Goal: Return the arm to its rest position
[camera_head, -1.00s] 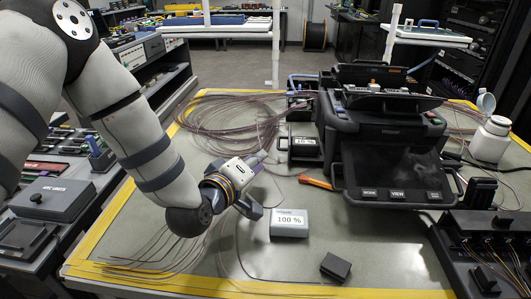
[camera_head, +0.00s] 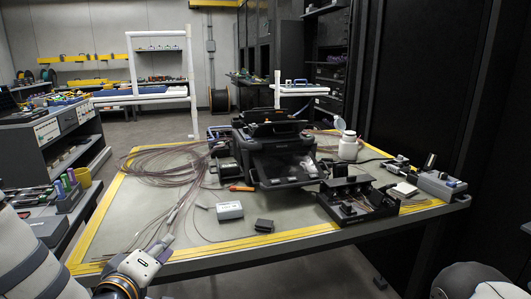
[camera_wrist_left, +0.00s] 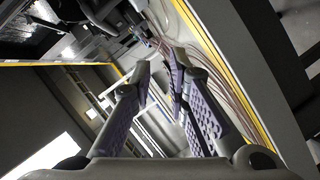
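My left arm comes in at the bottom left of the head view. Its gripper (camera_head: 165,241) is at the front left edge of the work table (camera_head: 135,207), near the loose fibre ends. In the left wrist view the two purple-padded fingers (camera_wrist_left: 160,68) stand apart with nothing between them, so the gripper is open and empty. A pale, rounded part that looks like my right arm (camera_head: 470,282) shows at the bottom right corner. The right gripper is out of view.
The black fusion splicer (camera_head: 275,155) stands at the table's back middle. Coiled brown fibres (camera_head: 165,163) lie to its left. A grey box (camera_head: 229,210), a small black block (camera_head: 264,225) and a black fibre holder (camera_head: 355,200) lie in front. A side bench (camera_head: 50,150) stands left.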

